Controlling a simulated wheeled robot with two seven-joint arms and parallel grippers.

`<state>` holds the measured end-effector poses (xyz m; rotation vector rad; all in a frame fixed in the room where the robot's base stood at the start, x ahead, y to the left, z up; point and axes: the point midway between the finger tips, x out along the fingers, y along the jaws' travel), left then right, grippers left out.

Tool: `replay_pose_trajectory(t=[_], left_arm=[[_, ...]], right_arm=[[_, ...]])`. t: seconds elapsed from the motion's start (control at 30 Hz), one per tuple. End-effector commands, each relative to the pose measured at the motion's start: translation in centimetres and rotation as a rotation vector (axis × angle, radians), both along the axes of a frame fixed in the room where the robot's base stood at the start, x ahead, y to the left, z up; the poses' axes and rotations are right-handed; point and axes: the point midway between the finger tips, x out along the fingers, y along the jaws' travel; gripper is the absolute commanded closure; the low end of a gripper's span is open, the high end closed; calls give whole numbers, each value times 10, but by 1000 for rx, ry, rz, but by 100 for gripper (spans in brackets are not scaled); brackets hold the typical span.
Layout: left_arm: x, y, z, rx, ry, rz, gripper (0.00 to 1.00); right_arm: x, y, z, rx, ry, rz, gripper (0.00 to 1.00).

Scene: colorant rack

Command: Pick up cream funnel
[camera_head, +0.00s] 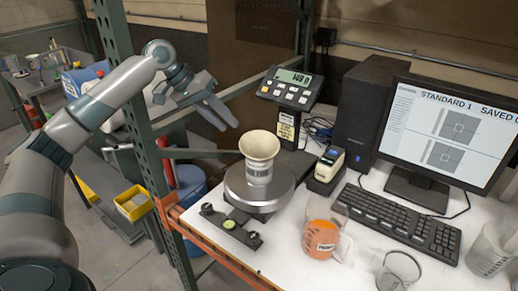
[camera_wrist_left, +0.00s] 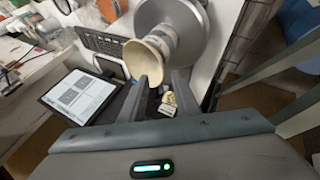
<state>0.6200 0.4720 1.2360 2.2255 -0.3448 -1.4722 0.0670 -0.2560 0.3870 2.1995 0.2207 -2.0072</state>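The cream funnel (camera_head: 259,158) stands upright, wide mouth up, on the round metal pan (camera_head: 237,187) of a scale. It also shows in the left wrist view (camera_wrist_left: 146,58), beyond my fingertips. My left gripper (camera_head: 228,122) is above and to the left of the funnel in the head view. Its two fingers are apart with nothing held between them, as the left wrist view also shows (camera_wrist_left: 162,80). The exact gap between the fingertips and the funnel is hard to judge. My right gripper is not in view.
An orange-filled cup (camera_head: 320,238), clear beakers (camera_head: 398,270), a keyboard (camera_head: 402,220) and a monitor (camera_head: 450,130) occupy the right. A green rack post (camera_head: 150,150) stands left of the bench.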

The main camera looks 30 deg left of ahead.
Motion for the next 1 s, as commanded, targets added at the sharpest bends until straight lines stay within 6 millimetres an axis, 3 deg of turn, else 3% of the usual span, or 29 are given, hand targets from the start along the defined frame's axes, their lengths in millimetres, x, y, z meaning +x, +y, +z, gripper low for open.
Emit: replay_pose_trajectory(t=[0.63,1.0], left_arm=[[8,-9,-15,0,0,0,71],[26,-28,-50,0,0,1,71]], right_arm=[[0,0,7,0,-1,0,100],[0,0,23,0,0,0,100]])
